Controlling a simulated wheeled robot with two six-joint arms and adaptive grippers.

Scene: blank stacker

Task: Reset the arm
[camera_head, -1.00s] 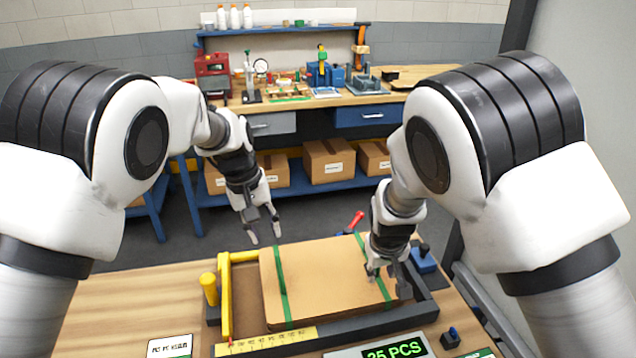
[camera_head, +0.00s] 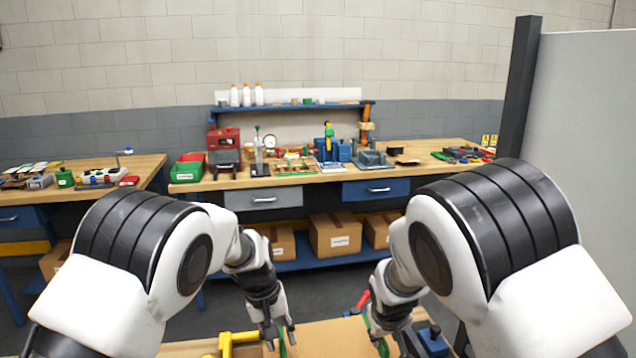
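My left gripper (camera_head: 282,338) hangs at the bottom middle, its two fingers apart with nothing seen between them. It overlaps the left green strap of the tan stack (camera_head: 335,338); I cannot tell whether it touches. My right gripper (camera_head: 395,343) is over the right end of the stack, by the other green strap. Its fingertips are hidden or cut off by the lower picture edge, so its opening is unclear. Only the far part of the stack shows.
A yellow bar (camera_head: 228,342) stands left of the stack, and a red-handled part (camera_head: 361,302) and a blue block (camera_head: 433,340) are behind and right of it. A bench (camera_head: 330,186) with tools stands farther back. A grey panel (camera_head: 592,130) rises on the right.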

